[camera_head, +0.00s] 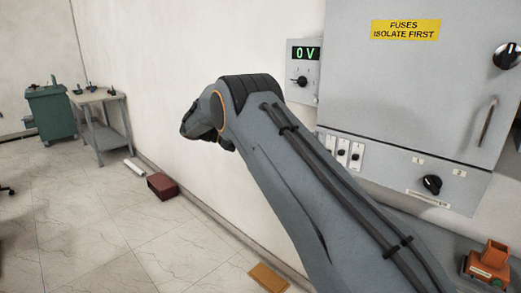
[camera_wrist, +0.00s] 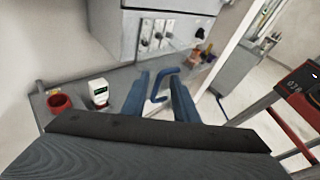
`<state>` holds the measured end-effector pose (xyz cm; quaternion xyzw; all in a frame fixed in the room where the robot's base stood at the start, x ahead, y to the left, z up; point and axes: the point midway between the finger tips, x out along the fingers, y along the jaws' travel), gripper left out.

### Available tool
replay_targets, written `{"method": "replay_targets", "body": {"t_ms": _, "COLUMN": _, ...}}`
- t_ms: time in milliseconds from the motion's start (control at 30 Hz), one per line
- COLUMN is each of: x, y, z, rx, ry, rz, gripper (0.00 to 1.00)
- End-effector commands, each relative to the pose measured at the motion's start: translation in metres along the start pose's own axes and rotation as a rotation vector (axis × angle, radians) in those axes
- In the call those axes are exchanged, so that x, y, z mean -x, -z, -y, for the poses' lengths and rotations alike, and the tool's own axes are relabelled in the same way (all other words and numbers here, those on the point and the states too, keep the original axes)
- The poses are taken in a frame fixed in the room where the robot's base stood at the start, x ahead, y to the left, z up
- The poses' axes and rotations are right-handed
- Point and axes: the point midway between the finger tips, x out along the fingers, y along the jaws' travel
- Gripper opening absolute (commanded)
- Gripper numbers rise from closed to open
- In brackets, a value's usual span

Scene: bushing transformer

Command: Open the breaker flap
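A row of breakers (camera_head: 343,152) sits on the lower left of the grey cabinet (camera_head: 400,90), partly behind my arm. The breakers also show in the wrist view (camera_wrist: 153,34). I cannot clearly make out a flap over them. My gripper (camera_wrist: 160,84) shows in the wrist view with its two blue fingers apart. A blue bent handle (camera_wrist: 158,90) appears between the fingers; I cannot tell whether they touch it. In the head view, the dark end of my arm is left of the cabinet, and the fingers cannot be made out.
A meter reading 0 V (camera_head: 304,70) hangs left of the cabinet. A black knob (camera_head: 432,184) is at its lower right. A red cup (camera_wrist: 60,103) and a white device (camera_wrist: 99,92) stand on the bench below. A red-framed cart (camera_wrist: 292,95) is at right.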

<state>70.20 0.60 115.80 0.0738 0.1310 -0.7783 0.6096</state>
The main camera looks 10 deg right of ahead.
Motion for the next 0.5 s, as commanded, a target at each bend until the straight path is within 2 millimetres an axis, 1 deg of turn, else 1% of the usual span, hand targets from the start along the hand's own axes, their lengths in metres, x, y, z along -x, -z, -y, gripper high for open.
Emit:
{"method": "replay_targets", "body": {"t_ms": 33, "x": 0.002, "y": -0.003, "z": -0.003, "rx": -0.008, "ry": -0.002, "rz": 0.003, "gripper": 0.26}}
{"method": "replay_targets", "body": {"t_ms": 500, "x": 0.017, "y": 0.002, "z": -0.018, "rx": -0.004, "ry": -0.005, "rz": 0.003, "gripper": 0.26}}
